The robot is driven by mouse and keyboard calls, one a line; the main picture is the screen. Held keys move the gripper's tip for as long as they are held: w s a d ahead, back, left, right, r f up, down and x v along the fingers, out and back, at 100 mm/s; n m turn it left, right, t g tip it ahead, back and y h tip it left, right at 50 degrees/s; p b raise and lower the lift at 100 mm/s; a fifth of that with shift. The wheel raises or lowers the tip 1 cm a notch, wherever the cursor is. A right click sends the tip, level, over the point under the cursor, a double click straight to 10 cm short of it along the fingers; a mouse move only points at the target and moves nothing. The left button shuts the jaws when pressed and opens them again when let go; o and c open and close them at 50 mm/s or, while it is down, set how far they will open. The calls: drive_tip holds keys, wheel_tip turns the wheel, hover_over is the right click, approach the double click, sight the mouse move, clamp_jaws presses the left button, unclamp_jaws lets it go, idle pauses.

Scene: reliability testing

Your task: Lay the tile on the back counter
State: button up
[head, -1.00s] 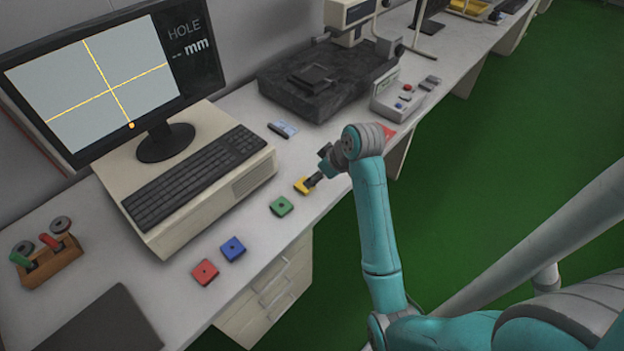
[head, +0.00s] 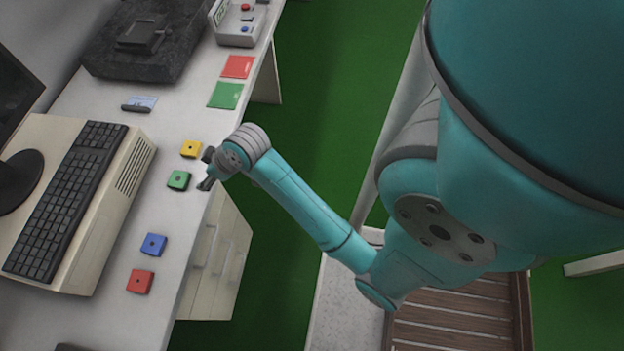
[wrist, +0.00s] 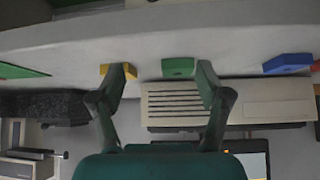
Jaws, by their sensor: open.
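Several small square tiles with a dark centre mark lie on the counter (head: 112,210): yellow (head: 190,149), green (head: 178,180), blue (head: 153,244) and red (head: 140,281). The task does not say which tile is meant. My gripper (head: 207,170) is open at the counter's front edge, just right of the green and yellow tiles. In the wrist view, the green tile (wrist: 178,67) shows between my open fingers (wrist: 161,76), with nothing gripped. There the yellow tile (wrist: 121,70) is beside the left fingertip and partly hidden, and the blue tile (wrist: 288,64) is at the right.
A keyboard (head: 66,196) rests on a beige computer case (head: 112,233) behind the tiles. Red (head: 237,67) and green (head: 226,95) flat squares lie farther along the counter, near a control box (head: 240,24). A small blue-and-grey item (head: 140,104) lies left of them.

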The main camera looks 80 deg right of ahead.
drive_tip(key=s+a+f+t+h, duration=0.1)
drive_tip(key=s+a+f+t, duration=0.25)
drive_tip(key=s+a, duration=0.9)
drive_tip(key=s+a+r+t, duration=0.1)
drive_tip(key=s+r, duration=0.5)
drive_tip(key=s, duration=0.3)
drive_tip(key=s+a+r+t+y, duration=0.1)
drive_tip(key=s+a+r+t, duration=0.1)
drive_tip(key=s+r, duration=0.4)
drive_tip(key=s, duration=0.2)
drive_tip(key=shift+s+a+n, duration=0.15)
drive_tip(key=shift+s+n, duration=0.15)
drive_tip(key=shift+s, duration=0.05)
drive_tip(key=shift+a+t, duration=0.1)
drive_tip(key=shift+t, duration=0.15)
